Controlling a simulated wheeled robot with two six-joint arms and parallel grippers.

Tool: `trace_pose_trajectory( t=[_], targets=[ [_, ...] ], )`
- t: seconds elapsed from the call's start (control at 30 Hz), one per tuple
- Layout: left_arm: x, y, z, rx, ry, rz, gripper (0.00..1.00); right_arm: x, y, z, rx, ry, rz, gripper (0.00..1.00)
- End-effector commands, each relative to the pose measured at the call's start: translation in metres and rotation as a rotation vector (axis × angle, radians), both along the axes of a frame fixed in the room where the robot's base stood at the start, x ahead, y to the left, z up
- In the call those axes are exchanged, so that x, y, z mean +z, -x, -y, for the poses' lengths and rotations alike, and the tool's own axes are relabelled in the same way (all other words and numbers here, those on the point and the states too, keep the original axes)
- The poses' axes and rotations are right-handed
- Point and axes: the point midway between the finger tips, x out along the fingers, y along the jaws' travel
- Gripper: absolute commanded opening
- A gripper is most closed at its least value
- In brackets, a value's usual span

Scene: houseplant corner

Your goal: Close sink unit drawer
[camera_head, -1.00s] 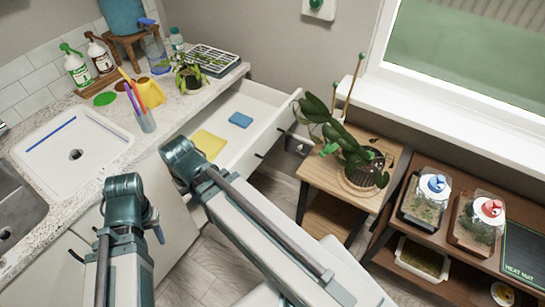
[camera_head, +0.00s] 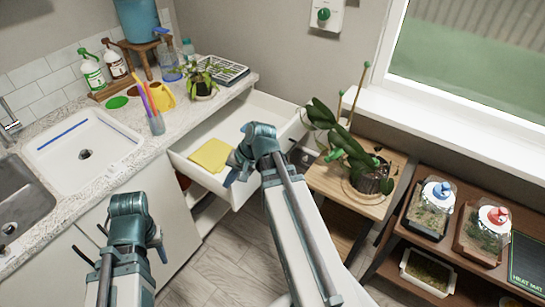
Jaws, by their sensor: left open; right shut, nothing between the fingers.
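The white sink unit drawer (camera_head: 208,181) stands pulled out from under the counter, right of the sink. A yellow cloth (camera_head: 210,155) lies inside it. My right gripper (camera_head: 231,178) is over the front part of the drawer, beside the cloth, shut with nothing held. Its wrist and arm hide part of the drawer front and interior; I cannot tell whether it touches the drawer. My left gripper (camera_head: 158,252) is open and empty, in front of the closed white cabinet doors left of the drawer.
A wooden stand (camera_head: 335,185) with a potted orchid (camera_head: 365,177) is close right of the drawer. Floor (camera_head: 215,265) shows between my arms.

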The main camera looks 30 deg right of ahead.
Motion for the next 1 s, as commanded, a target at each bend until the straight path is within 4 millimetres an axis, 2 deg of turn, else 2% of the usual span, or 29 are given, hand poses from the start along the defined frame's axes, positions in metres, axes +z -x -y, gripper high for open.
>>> trace_pose_trajectory(
  t=[0.03,0.2,0.3,0.37,0.67,0.87,1.0],
  targets=[
    [-0.002,0.000,0.000,0.000,0.000,0.000,0.44,0.001,-0.052,0.138,-0.188,0.456,0.214,0.00],
    [-0.007,0.000,0.000,0.000,0.000,0.000,0.44,0.007,-0.053,0.191,-0.353,0.439,0.264,0.00],
    [-0.008,0.000,0.000,0.000,0.000,0.000,0.44,0.009,-0.051,0.210,-0.413,0.432,0.283,0.00],
    [-0.009,0.000,0.000,0.000,0.000,0.000,0.44,0.009,-0.050,0.215,-0.434,0.428,0.289,0.00],
    [-0.013,0.000,0.000,0.000,0.000,0.000,0.44,0.006,-0.048,0.216,-0.446,0.423,0.295,0.00],
    [-0.027,0.000,0.000,0.000,0.000,0.000,0.44,-0.008,-0.057,0.218,-0.445,0.422,0.294,0.00],
    [-0.044,0.000,0.000,0.000,0.000,0.000,0.44,-0.025,-0.068,0.221,-0.445,0.421,0.295,0.00]
  ],
)
